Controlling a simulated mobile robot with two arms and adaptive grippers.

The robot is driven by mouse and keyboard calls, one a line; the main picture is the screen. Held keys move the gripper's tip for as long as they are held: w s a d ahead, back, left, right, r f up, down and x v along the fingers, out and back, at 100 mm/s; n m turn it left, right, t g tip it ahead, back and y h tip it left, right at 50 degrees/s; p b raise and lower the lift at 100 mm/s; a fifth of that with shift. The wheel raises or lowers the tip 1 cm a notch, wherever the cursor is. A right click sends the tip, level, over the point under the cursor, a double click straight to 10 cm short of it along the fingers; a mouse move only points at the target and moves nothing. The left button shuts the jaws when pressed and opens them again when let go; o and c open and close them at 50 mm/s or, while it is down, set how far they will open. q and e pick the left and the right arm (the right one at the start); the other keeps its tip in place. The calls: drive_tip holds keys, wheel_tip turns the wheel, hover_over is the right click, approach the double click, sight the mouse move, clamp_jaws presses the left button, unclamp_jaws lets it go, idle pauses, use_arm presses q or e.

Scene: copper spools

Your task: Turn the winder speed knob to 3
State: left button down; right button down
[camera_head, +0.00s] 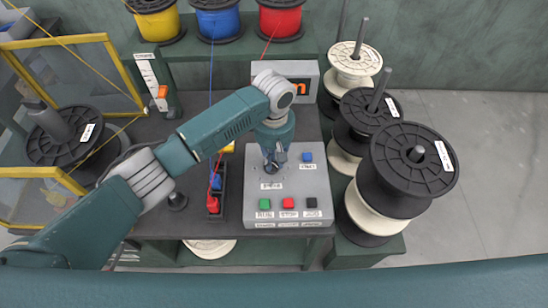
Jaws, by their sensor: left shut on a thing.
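The grey control box (310,185) stands on the dark bench in the middle of the head view. My left arm comes in from the left, and my left gripper (271,170) points down over the box's upper left part. It is shut on the speed knob, which is mostly hidden under the fingers. A small label lies just below the gripper, too small to read, and the dial numbers cannot be made out. My right gripper is not in view.
The box has a blue button (307,157) at upper right and green (265,204), red (288,203) and black (311,202) buttons along the front. Black spools (414,160) stand close on the right. A yellow-framed guard (120,75) stands left.

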use_arm(q)
drive_tip(key=m+p, duration=0.3)
drive_tip(key=shift+s+r+m+p, duration=0.2)
drive_tip(key=shift+r+m+p, duration=0.1)
drive_tip(key=shift+p, duration=0.1)
drive_tip(key=m+p, duration=0.3)
drive_tip(key=m, duration=0.1)
drive_tip(key=shift+f+m, duration=0.1)
drive_tip(key=shift+m, duration=0.2)
drive_tip(key=m+p, duration=0.1)
drive_tip(key=m, duration=0.1)
drive_tip(key=m+p, duration=0.1)
drive_tip(key=m, duration=0.1)
drive_tip(key=shift+s+a+f, duration=0.1)
drive_tip(key=shift+a, duration=0.1)
drive_tip(key=shift+a+m+p, duration=0.2)
drive_tip(key=shift+m+p, duration=0.25)
drive_tip(key=shift+m, duration=2.05)
drive_tip(key=c, duration=1.6)
unclamp_jaws()
